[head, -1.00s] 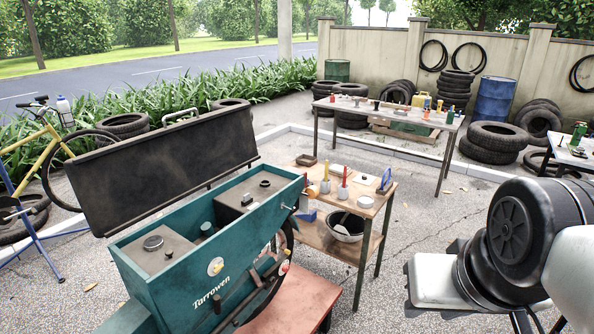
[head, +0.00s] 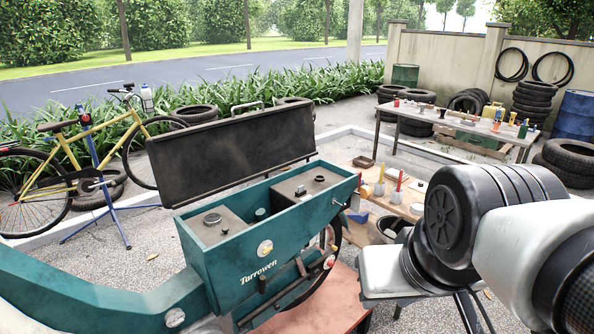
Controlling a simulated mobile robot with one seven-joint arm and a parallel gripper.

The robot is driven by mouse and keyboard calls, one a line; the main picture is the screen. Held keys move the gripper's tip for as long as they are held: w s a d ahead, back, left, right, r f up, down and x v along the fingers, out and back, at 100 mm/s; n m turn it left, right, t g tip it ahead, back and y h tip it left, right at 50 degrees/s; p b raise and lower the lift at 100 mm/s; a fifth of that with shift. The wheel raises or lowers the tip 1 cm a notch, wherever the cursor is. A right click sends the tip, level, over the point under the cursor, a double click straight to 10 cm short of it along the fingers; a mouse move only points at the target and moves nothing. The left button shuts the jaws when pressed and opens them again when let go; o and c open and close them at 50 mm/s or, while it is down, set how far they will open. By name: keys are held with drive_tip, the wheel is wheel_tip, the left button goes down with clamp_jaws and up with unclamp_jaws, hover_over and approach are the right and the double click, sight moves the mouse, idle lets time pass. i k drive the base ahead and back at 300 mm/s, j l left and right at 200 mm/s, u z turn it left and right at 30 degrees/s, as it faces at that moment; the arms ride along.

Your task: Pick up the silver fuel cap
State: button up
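The silver fuel cap (head: 212,219) is a small round cap with a dark rim. Thin dark parts hang below the arm at the bottom edge. I cannot make out the fingers or whether they hold anything.
A small wooden table (head: 368,180) with tools stands behind and right of the cart. A bicycle (head: 80,170) on a blue stand is at the left. Open paving lies between bicycle and cart.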

sight(213, 219)
drive_tip(key=i+l+u, duration=0.1)
drive_tip(key=i+u, duration=0.35)
drive_tip(key=i+l+u, duration=0.2)
drive_tip(key=u, duration=0.25)
drive_tip(key=i+l+u, duration=0.3)
drive_tip(key=u, duration=0.15)
